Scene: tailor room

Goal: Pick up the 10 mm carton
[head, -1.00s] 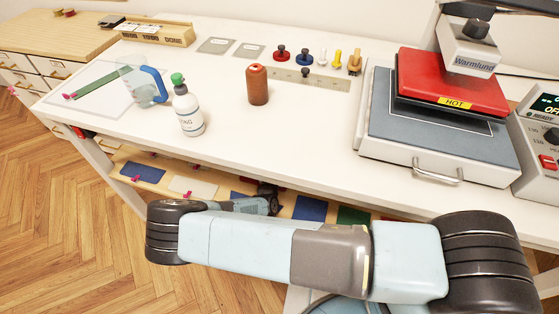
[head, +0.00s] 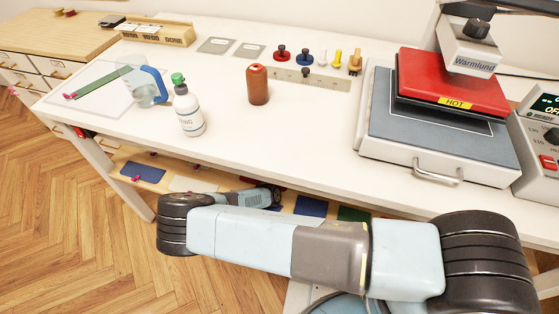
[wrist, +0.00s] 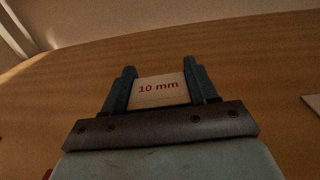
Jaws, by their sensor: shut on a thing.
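The 10 mm carton (wrist: 159,92) is a pale card-like box with "10 mm" in red print. It shows in the wrist view between the two fingers of my gripper (wrist: 160,80). My gripper is shut on it, one finger at each side. Behind it is a brown wooden surface; I cannot tell how far the carton is from that surface. In the head view my forearm reaches to the lower shelf under the white table, and the carton and fingertips are hidden there.
The white table (head: 300,130) lies above the lower shelf (head: 118,165), which holds coloured pieces such as a blue one (head: 143,172).

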